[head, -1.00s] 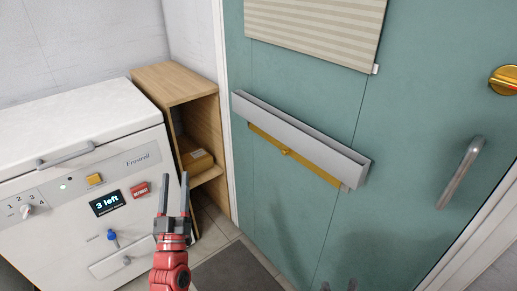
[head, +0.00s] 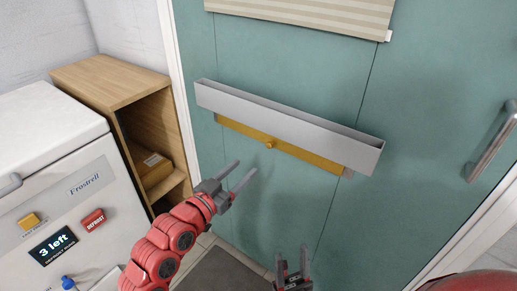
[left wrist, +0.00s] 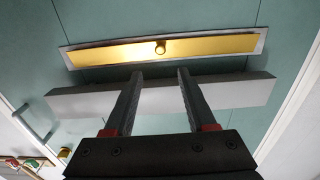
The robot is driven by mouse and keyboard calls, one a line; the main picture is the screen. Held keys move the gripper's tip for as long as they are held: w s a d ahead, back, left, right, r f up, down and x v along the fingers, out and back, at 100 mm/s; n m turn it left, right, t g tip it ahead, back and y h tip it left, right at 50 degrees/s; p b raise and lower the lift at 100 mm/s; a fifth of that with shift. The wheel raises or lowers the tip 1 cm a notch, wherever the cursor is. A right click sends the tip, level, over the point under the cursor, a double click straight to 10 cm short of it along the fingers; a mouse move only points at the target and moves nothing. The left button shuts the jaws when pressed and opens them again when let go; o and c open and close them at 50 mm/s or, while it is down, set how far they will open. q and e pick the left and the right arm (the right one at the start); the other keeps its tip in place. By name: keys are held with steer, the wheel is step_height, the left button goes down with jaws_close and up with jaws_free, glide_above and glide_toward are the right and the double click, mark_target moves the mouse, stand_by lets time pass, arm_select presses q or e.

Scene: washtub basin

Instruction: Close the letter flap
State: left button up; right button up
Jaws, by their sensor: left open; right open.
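The letter flap is a brass plate (head: 300,152) with a small round knob (head: 269,145), on the teal door below a long grey box-like trough (head: 290,118). In the left wrist view the brass flap (left wrist: 215,45) sits in a pale frame, knob at its middle, with the trough (left wrist: 235,94) below it in the picture. I cannot tell how far the flap stands open. My left gripper (head: 245,170) is open and empty, just below and left of the knob in the head view, apart from it. My right gripper (head: 292,256) is open and empty, lower down.
A white freezer (head: 40,120) and a wooden shelf unit (head: 110,80) with a parcel (head: 153,170) stand left of the door. A door handle (head: 492,145) is at right. A striped panel (head: 310,12) hangs above. A dark mat (head: 225,272) lies below.

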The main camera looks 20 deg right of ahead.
mark_target(268, 145)
arm_select(q)
steer(key=x, duration=1)
steer(key=shift+w+d+b, duration=0.3)
steer(key=shift+b, duration=0.1)
jaws_close()
